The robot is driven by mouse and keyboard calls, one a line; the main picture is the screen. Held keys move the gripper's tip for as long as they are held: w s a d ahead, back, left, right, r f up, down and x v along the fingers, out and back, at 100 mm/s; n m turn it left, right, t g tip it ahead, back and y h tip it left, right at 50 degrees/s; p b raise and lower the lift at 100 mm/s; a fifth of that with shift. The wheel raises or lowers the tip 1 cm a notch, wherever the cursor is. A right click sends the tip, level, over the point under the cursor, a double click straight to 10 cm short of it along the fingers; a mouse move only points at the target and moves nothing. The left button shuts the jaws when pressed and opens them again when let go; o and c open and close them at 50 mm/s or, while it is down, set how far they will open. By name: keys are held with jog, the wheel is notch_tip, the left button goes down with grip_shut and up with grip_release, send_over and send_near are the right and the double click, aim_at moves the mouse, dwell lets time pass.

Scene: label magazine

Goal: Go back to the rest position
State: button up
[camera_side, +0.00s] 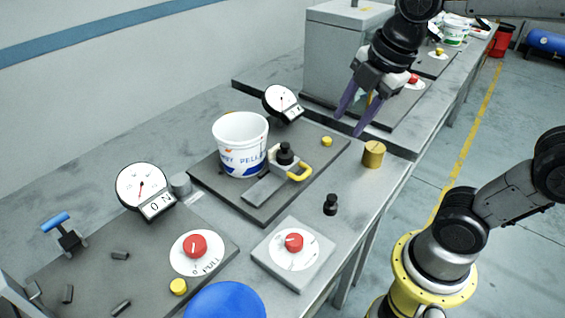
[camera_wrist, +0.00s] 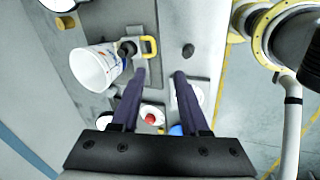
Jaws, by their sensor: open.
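My gripper (camera_side: 359,108) is open and empty, raised above the bench behind the tub in the side view. In the wrist view its two purple fingers (camera_wrist: 160,80) are spread apart with nothing between them. A white tub (camera_side: 240,144) with blue lettering stands on a dark plate (camera_side: 262,209). It also shows in the wrist view (camera_wrist: 92,68). Beside the tub is a metal block with a black knob (camera_side: 286,152) and a yellow handle (camera_side: 300,173). The fingers are apart from all of these.
A round dial (camera_side: 282,102) stands behind the tub and another dial (camera_side: 141,185) at left. A large grey box (camera_side: 340,55) stands near my gripper. A brass cylinder (camera_side: 373,154), a small black knob (camera_side: 330,204), red-knob panels (camera_side: 294,243) and a blue dome (camera_side: 226,300) occupy the bench.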

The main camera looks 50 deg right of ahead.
jog(key=s+f+m+t, duration=0.1)
jog(key=s+f+m, duration=0.3)
jog(key=m, duration=1.2)
jog(key=s, duration=0.3)
jog(key=shift+s+d+f+t, duration=0.2)
jog(key=shift+t, duration=0.1)
